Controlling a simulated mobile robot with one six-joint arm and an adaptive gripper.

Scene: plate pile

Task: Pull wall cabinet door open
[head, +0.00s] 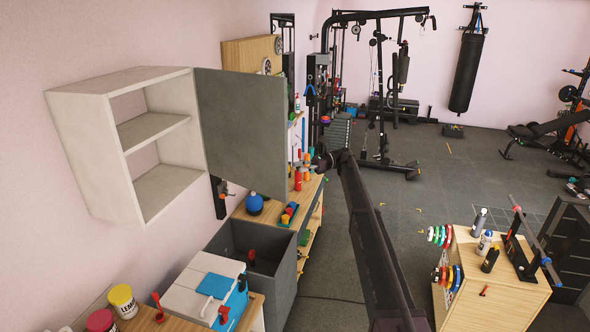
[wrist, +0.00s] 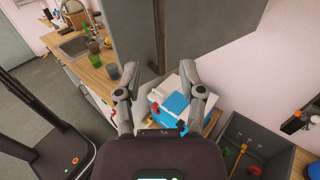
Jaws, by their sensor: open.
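The wall cabinet (head: 150,135) hangs on the left wall in the head view. Its inside shows two bare shelf spaces. Its grey door (head: 240,125) stands swung wide open to the right. My gripper (head: 318,163) is at the end of my arm, just right of the door's free edge in the picture. In the wrist view my gripper (wrist: 160,70) is open, its two fingers spread with nothing held between them. A grey panel, apparently the door (wrist: 135,35), rises beyond the fingertips. I cannot tell whether a finger touches it. No handle is clearly visible.
Below the cabinet stand a dark grey open bin (head: 225,240) and a white-and-blue box (head: 205,285). A wooden counter with a blue round bottle (head: 254,203) runs behind. A wooden cart (head: 495,290) stands at right.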

